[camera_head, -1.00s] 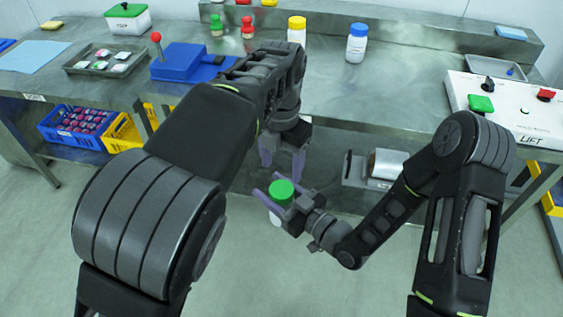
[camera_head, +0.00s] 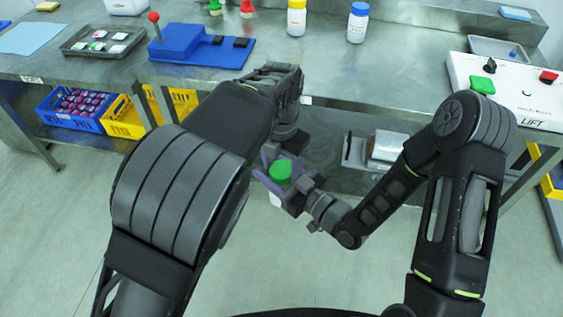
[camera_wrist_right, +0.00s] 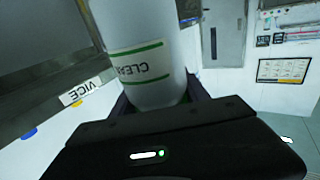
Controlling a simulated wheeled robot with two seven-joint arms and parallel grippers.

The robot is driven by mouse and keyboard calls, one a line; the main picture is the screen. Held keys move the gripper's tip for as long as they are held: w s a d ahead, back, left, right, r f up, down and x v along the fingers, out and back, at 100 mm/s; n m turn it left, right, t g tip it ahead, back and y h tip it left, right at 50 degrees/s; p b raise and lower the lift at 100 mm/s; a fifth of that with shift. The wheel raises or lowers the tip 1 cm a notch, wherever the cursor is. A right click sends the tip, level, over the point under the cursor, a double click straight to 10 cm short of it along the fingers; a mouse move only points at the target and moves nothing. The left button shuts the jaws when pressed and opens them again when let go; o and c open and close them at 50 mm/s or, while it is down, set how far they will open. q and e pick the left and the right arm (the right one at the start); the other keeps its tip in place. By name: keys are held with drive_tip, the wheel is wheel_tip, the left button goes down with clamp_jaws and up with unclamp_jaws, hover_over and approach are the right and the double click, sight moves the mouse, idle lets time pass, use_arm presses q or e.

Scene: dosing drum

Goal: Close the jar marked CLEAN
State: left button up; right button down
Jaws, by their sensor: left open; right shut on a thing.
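The jar marked CLEAN (camera_wrist_right: 146,65) is white with a green-striped label, which reads upside down in the right wrist view. My right gripper (camera_head: 270,186) is shut on this jar and holds it in the air in front of the bench. A green lid (camera_head: 281,172) is on top of the jar in the head view; whether it is fully tightened I cannot tell. The white jar body (camera_head: 276,200) shows below it. My left gripper (camera_head: 283,157) is open, pointing down just at the lid, with its fingers beside it; contact is unclear.
The steel bench (camera_head: 330,75) is behind the grippers. On it are a blue fixture with a red-knobbed lever (camera_head: 190,48), a tray (camera_head: 103,42), a yellow-lidded jar (camera_head: 297,18), a blue-lidded jar (camera_head: 357,24) and the LIFT panel (camera_head: 515,95).

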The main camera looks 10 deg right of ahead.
use_arm(q)
drive_tip(key=shift+c, duration=0.2)
drive_tip(key=c, duration=1.2)
drive_tip(key=m, duration=0.6)
drive_tip(key=shift+c, duration=0.2)
drive_tip(key=o, duration=1.6)
drive_tip(key=shift+c, duration=0.2)
drive_tip(key=shift+r, duration=0.1)
drive_tip(key=shift+r, duration=2.2)
